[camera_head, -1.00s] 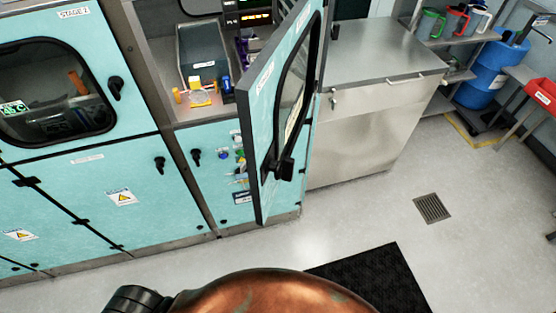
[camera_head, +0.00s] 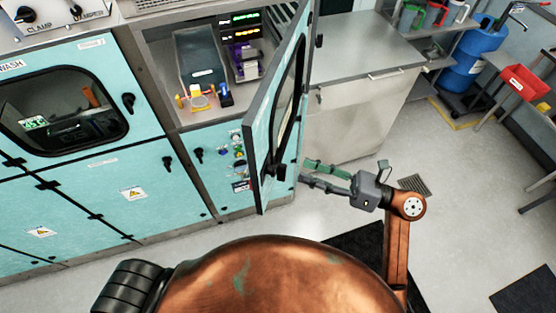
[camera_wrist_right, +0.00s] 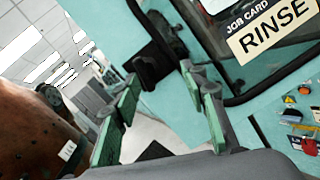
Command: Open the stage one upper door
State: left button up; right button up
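The teal upper door (camera_head: 256,151) with a dark window stands swung open from its cabinet bay, edge toward me in the head view. Its black handle (camera_head: 279,171) is low on its outer side. My right gripper (camera_head: 308,174) is just right of the handle, fingers spread and pointing at the door. In the right wrist view the gripper (camera_wrist_right: 168,90) is open and empty, with the black handle (camera_wrist_right: 154,65) ahead between the fingers, apparently apart from them. The door there carries a RINSE job card (camera_wrist_right: 275,27). My left gripper is not in view.
The open bay holds a dark tank (camera_head: 200,60) and small yellow and blue parts. A closed teal door (camera_head: 128,62) is left of it. A steel cabinet (camera_head: 350,120) stands behind the open door. Floor to the right is mostly clear, with a drain (camera_head: 413,184).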

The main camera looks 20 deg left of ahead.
aim_at(278, 170)
jog(key=a+p, duration=0.1)
jog(key=a, duration=0.1)
jog(key=s+a+n, duration=0.1)
jog(key=a, duration=0.1)
jog(key=s+a+r+n+g+h+p, duration=0.1)
jog(key=a, duration=0.2)
jog(key=shift+s+a+r+p, duration=0.1)
jog(key=shift+s+p, duration=0.15)
jog(key=shift+p, duration=0.05)
jog(key=shift+a, duration=0.7)
jog(key=shift+c, duration=0.3)
grip_shut()
jog(key=shift+d, duration=0.1)
